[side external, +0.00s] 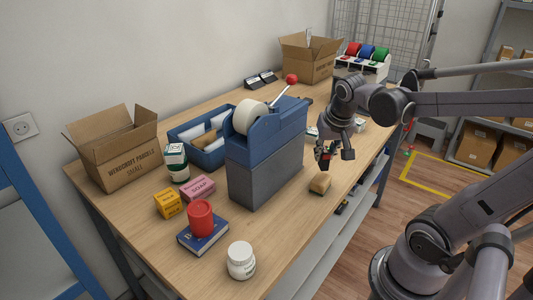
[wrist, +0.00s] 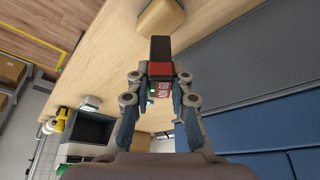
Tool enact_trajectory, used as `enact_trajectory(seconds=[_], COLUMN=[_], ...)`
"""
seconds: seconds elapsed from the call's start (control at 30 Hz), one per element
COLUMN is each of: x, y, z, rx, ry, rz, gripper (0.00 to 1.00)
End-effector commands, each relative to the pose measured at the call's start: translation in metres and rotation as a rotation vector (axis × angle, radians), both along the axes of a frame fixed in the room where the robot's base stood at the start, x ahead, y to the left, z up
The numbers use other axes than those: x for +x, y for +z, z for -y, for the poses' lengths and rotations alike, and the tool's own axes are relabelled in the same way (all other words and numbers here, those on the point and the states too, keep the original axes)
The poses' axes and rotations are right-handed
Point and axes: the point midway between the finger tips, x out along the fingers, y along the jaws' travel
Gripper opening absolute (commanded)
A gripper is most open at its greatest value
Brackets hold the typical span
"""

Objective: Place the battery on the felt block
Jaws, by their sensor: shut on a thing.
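My gripper (side external: 325,152) is shut on the battery, a small block with a black end and a red band. The battery (wrist: 160,50) sticks out from between the fingers in the wrist view, where my gripper (wrist: 160,80) also shows. In the side view the battery (side external: 325,161) hangs below the fingers, above the counter. The felt block (side external: 320,182) is a small tan block on the counter, just below and slightly left of the battery. In the wrist view the felt block (wrist: 158,16) lies beyond the battery's black end, partly hidden by it.
A tall blue and grey tape dispenser (side external: 265,160) stands left of my gripper. A red can (side external: 201,217) on a blue book (side external: 203,236), a pink soap box (side external: 198,188), a yellow box (side external: 167,203) and a white jar (side external: 241,261) stand farther left. Bare counter surrounds the felt block.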

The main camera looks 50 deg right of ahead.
Motion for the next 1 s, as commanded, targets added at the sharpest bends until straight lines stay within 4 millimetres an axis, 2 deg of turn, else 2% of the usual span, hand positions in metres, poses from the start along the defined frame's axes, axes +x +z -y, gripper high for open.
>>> enact_trajectory(seconds=[0.1, 0.3, 0.77, 0.8, 0.87, 1.0], x=[0.0, 0.0, 0.0, -0.001, -0.001, -0.001], y=[-0.014, -0.031, -0.036, -0.037, -0.036, -0.036], z=[0.0, 0.0, 0.0, 0.0, 0.0, 0.0], rx=[0.0, 0.0, 0.0, 0.0, 0.0, 0.0], ry=[0.0, 0.0, 0.0, 0.0, 0.0, 0.0], rz=[0.0, 0.0, 0.0, 0.0, 0.0, 0.0], gripper=[0.0, 0.0, 0.0, 0.23, 0.4, 0.43])
